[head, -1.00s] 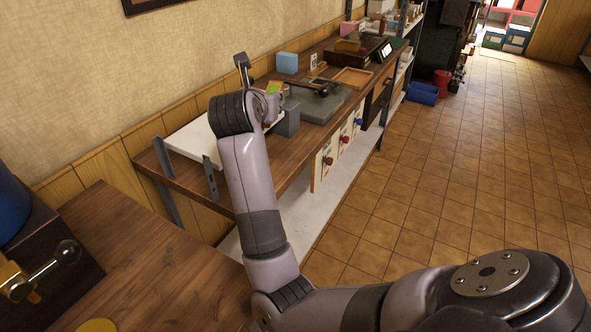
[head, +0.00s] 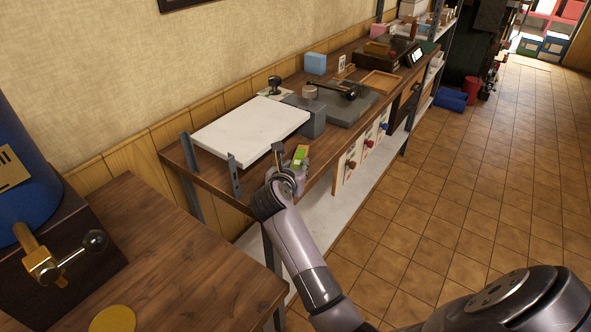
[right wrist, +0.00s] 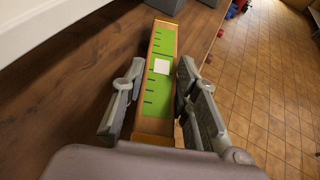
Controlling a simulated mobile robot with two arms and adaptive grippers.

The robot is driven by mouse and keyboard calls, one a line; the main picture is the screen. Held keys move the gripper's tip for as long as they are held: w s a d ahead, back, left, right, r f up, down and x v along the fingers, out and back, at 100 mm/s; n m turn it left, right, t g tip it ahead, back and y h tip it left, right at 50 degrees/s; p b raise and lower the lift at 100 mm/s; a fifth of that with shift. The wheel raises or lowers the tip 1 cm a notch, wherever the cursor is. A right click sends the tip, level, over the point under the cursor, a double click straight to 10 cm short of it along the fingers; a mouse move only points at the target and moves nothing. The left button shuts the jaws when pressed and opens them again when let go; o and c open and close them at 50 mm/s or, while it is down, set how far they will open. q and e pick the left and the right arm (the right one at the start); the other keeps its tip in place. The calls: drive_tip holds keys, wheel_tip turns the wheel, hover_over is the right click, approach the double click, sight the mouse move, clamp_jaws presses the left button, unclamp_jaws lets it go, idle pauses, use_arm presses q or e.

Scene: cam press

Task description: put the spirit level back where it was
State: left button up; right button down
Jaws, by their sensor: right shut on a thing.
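The spirit level appears to be the wooden-edged bar with a green, black-ticked face and a white square (right wrist: 160,80). In the head view its green end (head: 300,155) shows at the front edge of the long bench. My right gripper (head: 287,168) is shut on it; in the right wrist view a finger lies on each side of the bar (right wrist: 158,100), which points away from the palm. The bar is near the bench edge; I cannot tell if it touches the top. My left gripper is not in view.
A white slab (head: 250,130) lies on the bench, with upright grey brackets (head: 234,176) at its near end. A grey block (head: 312,122) and a grey plate (head: 352,107) with a black-handled tool stand beyond.

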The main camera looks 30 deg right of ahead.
drive_tip(key=shift+f, duration=0.45)
drive_tip(key=shift+f, duration=0.1)
drive_tip(key=c, duration=1.2)
unclamp_jaws()
drive_tip(key=shift+c, duration=0.2)
